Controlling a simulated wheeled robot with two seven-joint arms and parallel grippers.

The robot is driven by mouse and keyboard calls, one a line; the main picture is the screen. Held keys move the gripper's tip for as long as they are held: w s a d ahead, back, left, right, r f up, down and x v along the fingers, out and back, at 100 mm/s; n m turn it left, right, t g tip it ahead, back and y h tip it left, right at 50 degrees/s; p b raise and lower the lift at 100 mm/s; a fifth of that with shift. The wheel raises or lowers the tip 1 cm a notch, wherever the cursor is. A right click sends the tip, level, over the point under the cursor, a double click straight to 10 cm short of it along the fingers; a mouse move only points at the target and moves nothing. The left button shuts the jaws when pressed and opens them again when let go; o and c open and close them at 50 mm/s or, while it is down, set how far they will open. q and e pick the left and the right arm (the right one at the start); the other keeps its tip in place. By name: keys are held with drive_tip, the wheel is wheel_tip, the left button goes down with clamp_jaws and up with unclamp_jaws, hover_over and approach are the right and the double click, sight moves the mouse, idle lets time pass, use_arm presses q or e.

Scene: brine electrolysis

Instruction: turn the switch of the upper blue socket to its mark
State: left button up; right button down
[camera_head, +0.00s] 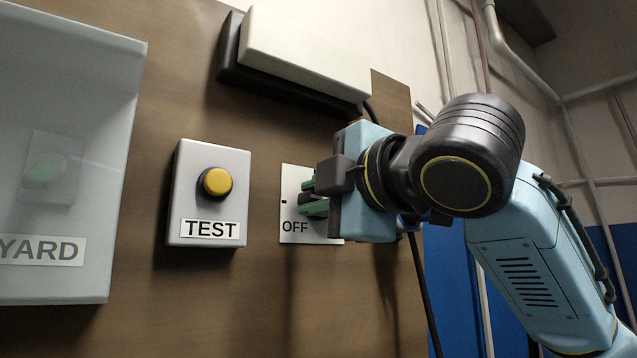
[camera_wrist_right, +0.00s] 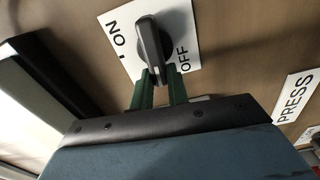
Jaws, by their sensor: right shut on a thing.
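My right gripper (camera_head: 316,196) reaches the brown board from the right. Its green fingers are shut on a dark switch knob (camera_wrist_right: 148,42), which shows best in the right wrist view. The knob sits on a white plate (camera_head: 290,210) marked OFF; the right wrist view shows ON and OFF on either side of the knob. The lower end of the knob is between the fingertips (camera_wrist_right: 161,88). In the head view the gripper hides the knob and part of the plate. No blue socket can be made out. My left gripper is not in view.
A grey box (camera_head: 193,215) marked TEST with a yellow button (camera_head: 217,182) is left of the plate. A clear-fronted box (camera_head: 60,285) marked YARD is at far left. A long white box (camera_head: 300,55) is above. A PRESS label (camera_wrist_right: 296,97) shows in the right wrist view.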

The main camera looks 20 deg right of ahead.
drive_tip(key=shift+f+n, duration=0.1)
drive_tip(key=shift+n, duration=0.4)
drive_tip(key=c, duration=1.4)
unclamp_jaws()
drive_tip(key=shift+o, duration=0.2)
drive_tip(key=b+v, duration=0.2)
drive_tip(key=v, duration=1.1)
drive_tip(key=shift+s+b, duration=0.25)
drive_tip(key=shift+b, duration=0.05)
